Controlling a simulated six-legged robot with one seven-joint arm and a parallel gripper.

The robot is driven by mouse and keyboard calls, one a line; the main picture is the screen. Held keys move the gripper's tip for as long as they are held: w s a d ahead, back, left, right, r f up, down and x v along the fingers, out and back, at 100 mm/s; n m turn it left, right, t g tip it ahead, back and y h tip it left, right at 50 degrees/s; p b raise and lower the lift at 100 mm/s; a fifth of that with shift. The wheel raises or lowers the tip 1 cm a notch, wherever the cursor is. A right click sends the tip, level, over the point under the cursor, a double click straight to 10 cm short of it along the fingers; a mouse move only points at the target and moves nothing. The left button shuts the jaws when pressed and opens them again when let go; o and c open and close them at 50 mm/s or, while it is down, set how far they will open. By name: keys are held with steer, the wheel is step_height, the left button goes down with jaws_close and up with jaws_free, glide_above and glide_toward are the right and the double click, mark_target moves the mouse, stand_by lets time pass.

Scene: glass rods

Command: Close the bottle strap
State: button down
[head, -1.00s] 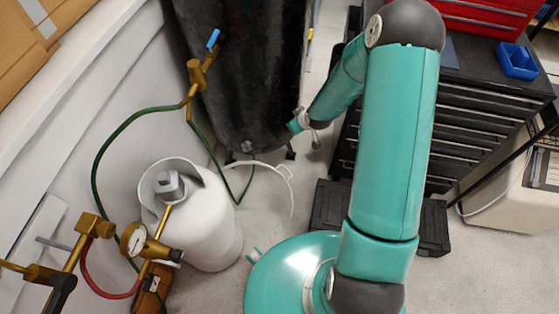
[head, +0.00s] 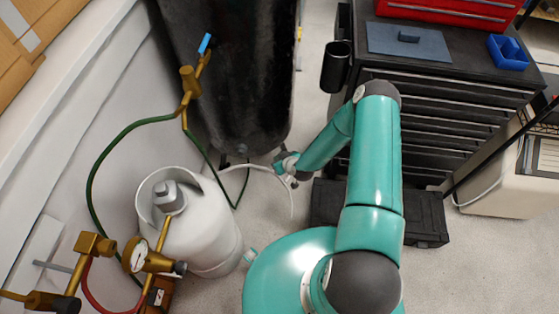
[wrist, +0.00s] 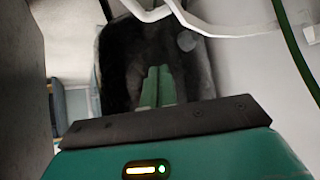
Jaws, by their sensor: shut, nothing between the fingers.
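The bottle (head: 212,240) is a white gas cylinder with a collar, standing upright on the floor near the left wall. A thin white strap (head: 240,168) arcs out from behind it to the right, its free part hanging open in front of the black tank. The strap also shows in the wrist view (wrist: 222,30), crossing the top right above the fingers. My gripper (head: 292,183) is at the strap's outer end in the head view. Its green fingers (wrist: 158,75) are shut and empty in the wrist view. I cannot tell whether they touch the strap.
A tall black tank (head: 230,90) stands behind the strap. A green hose (head: 105,150) and brass valves (head: 135,250) are left of the bottle. A black drawer cabinet (head: 450,110) and a black case (head: 425,220) are on the right. Grey floor lies between.

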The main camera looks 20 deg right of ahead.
steer(key=f, duration=0.2)
steer(key=w+f, duration=0.1)
steer(key=f, duration=0.3)
steer(key=shift+w+a+f, duration=0.2)
steer(key=shift+w+a, duration=0.1)
steer(key=shift+w, duration=0.05)
steer(key=shift+s, duration=0.1)
steer(key=shift+s, duration=0.2)
